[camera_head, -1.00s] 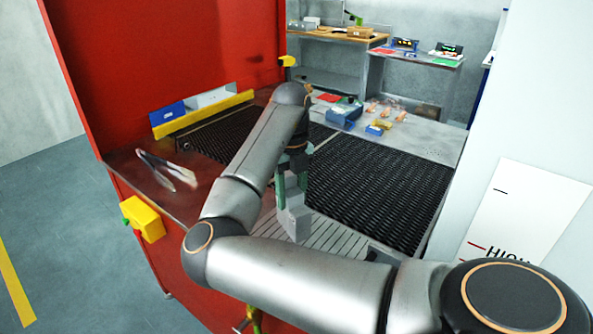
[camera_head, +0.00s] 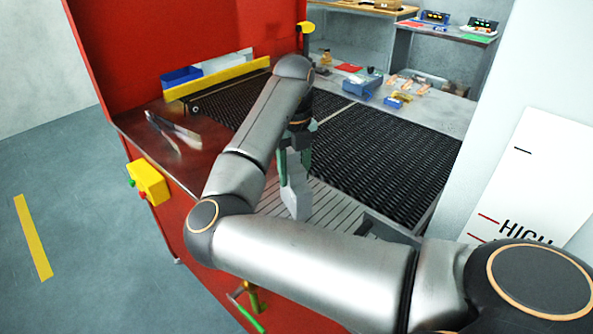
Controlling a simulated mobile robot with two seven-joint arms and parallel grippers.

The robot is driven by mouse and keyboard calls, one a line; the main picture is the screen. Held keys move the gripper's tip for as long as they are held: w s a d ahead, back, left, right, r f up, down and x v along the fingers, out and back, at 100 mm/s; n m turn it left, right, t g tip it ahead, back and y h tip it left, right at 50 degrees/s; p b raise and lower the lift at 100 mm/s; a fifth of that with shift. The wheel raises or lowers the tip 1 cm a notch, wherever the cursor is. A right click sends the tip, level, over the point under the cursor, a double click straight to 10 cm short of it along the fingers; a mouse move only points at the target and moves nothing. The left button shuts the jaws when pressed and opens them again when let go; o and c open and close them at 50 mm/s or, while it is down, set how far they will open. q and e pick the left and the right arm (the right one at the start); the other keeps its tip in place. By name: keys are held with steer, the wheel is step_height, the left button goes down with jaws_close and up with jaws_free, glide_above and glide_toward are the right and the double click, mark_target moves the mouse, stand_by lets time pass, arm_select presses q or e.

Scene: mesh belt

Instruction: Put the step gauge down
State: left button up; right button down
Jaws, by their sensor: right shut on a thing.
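My right gripper (camera_head: 294,165) points down and its green fingers are shut on the step gauge (camera_head: 296,197), a light grey stepped block. The gauge hangs upright below the fingers, over or at the grey slatted plate (camera_head: 330,211) in front of the mesh belt. I cannot tell whether its lower end touches the plate. My right arm covers part of the belt and plate. My left gripper is out of view.
The black mesh belt (camera_head: 400,150) runs behind the plate. Tongs (camera_head: 172,130) lie on the red ledge at left, beside a yellow rail (camera_head: 218,79). A blue box (camera_head: 363,84) and small parts stand beyond the belt. A white wall closes the right side.

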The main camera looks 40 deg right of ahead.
steer(key=shift+c, duration=1.6)
jaws_free()
steer(key=shift+f, duration=0.1)
step_height(320, 180, up, 12)
steer(key=p, duration=0.1)
